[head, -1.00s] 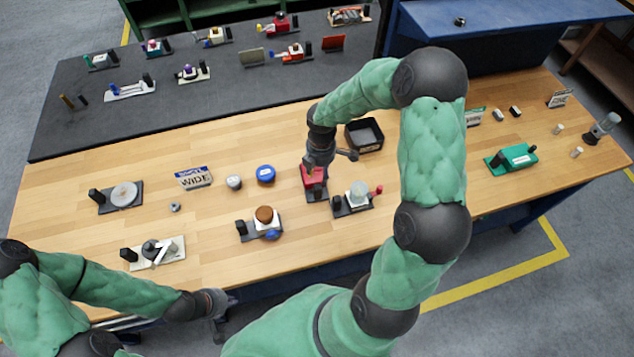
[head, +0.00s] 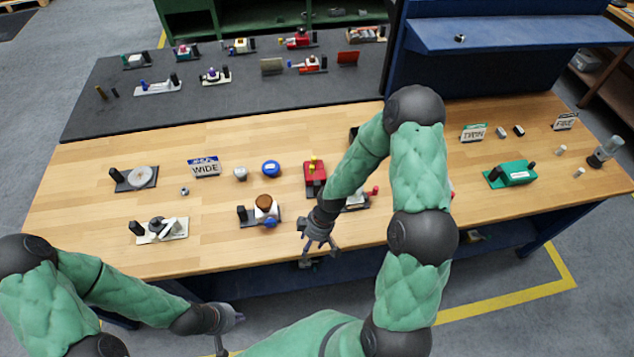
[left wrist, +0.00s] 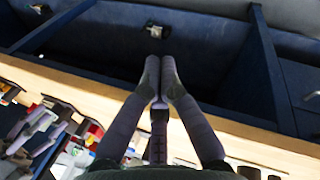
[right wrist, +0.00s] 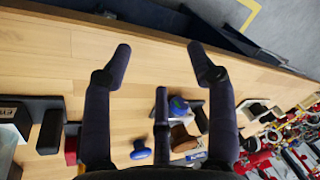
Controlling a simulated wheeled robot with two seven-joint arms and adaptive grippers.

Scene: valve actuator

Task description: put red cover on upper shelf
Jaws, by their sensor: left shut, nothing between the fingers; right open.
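A red cover-like block (head: 310,178) with a yellow piece on top sits on a dark base in the middle of the wooden table in the head view. The blue upper shelf (head: 545,36) stands at the back right, with a small dark object on it. My right gripper (head: 319,250) is open and empty at the table's front edge, nearer than the red block and apart from it; its spread fingers show in the right wrist view (right wrist: 160,60). My left gripper (head: 232,320) is shut and empty in front of the table; its fingers meet in the left wrist view (left wrist: 160,75).
A blue round knob (head: 271,168), a base with a brown-topped part (head: 264,203) and a WIDE sign (head: 205,168) stand left of the red block. A green device (head: 513,174) stands at the right. My right arm hides part of the table.

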